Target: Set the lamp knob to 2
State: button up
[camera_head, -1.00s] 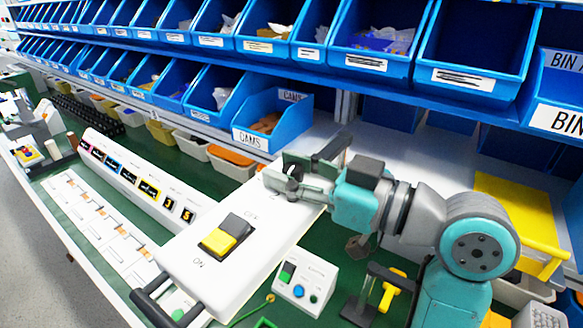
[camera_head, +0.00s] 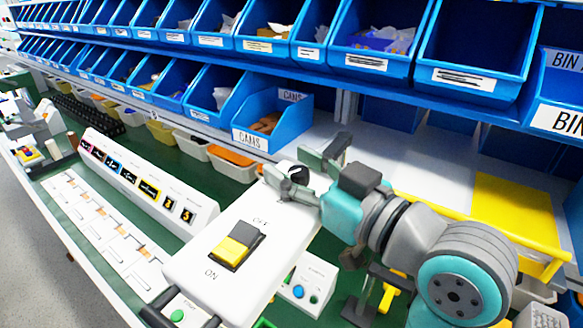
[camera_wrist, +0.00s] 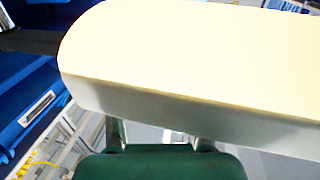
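A long white box (camera_head: 270,222) with a black-and-yellow rocker switch (camera_head: 237,247), marked OFF and ON, lies over the bench. A small dark round part (camera_head: 298,175) shows at its far end, beside my gripper; I cannot tell whether it is the lamp knob. My gripper (camera_head: 307,168) is at that far end, its two fingers spread apart. Whether they touch the box is unclear. In the wrist view the pale box (camera_wrist: 190,65) fills the upper part and hides the fingertips; my gripper (camera_wrist: 160,138) shows below it. No lamp dial numbers are readable.
A labelled white strip (camera_head: 150,180) lies at the left. A small button box (camera_head: 305,283) stands right of the white box. Blue bins (camera_head: 270,122) line the shelf behind. A yellow plate and rail (camera_head: 512,210) are at the right. Green bench shows between.

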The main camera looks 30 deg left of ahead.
aim_at(306, 177)
jog(key=shift+s+a, duration=0.1)
jog(key=shift+s, duration=0.05)
jog(key=shift+v, duration=3.75)
